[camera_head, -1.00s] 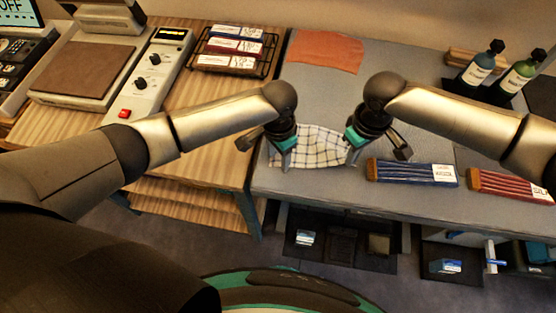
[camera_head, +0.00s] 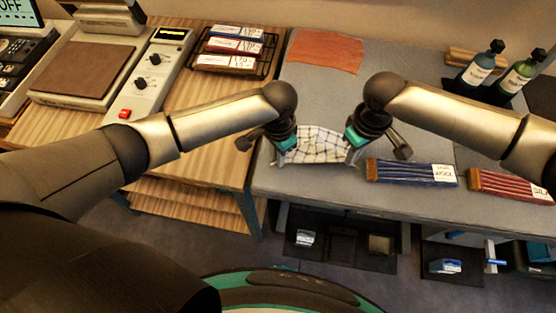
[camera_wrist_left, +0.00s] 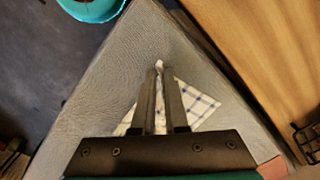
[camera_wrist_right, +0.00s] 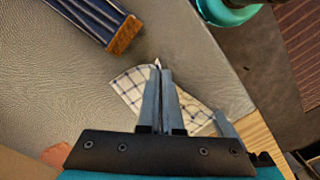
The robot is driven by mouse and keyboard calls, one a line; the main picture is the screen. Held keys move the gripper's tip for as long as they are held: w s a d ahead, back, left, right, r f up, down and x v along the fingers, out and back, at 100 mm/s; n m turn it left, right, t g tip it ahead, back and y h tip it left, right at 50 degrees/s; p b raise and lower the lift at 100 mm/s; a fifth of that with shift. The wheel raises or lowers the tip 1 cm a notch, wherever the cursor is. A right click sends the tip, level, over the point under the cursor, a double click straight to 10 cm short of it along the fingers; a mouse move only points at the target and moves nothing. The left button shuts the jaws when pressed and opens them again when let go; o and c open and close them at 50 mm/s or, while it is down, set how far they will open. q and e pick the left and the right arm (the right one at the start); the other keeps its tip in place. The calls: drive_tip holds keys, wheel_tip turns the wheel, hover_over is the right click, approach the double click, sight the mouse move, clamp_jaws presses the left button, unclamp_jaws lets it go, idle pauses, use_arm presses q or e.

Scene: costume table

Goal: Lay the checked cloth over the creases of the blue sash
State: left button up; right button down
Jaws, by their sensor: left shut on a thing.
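The white checked cloth (camera_head: 318,145) with dark lines is near the front edge of the grey table, between my two grippers. My left gripper (camera_head: 281,160) is shut on its left front corner; a pinched tip of the cloth (camera_wrist_left: 205,105) shows at the fingertips in the left wrist view. My right gripper (camera_head: 353,158) is shut at the right front corner, with a small tip of cloth between its fingers in the right wrist view (camera_wrist_right: 158,65). The folded blue sash (camera_head: 412,172), with lengthwise creases and a white label, lies just right of my right gripper, uncovered.
A red folded sash (camera_head: 510,185) lies further right. An orange cloth (camera_head: 326,51) lies at the back of the grey table (camera_head: 420,110). Bottles (camera_head: 480,65) stand at the back right. A wire rack (camera_head: 235,50) and a wooden table are at left.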

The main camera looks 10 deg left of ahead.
use_arm(q)
drive_tip(key=shift+s+a+f, duration=0.1)
drive_tip(key=shift+f, duration=0.05)
clamp_jaws()
drive_tip(key=shift+r, duration=2.65)
drive_tip(key=shift+w+r, duration=0.1)
drive_tip(key=shift+w, duration=0.1)
use_arm(e)
drive_tip(key=shift+r, duration=0.1)
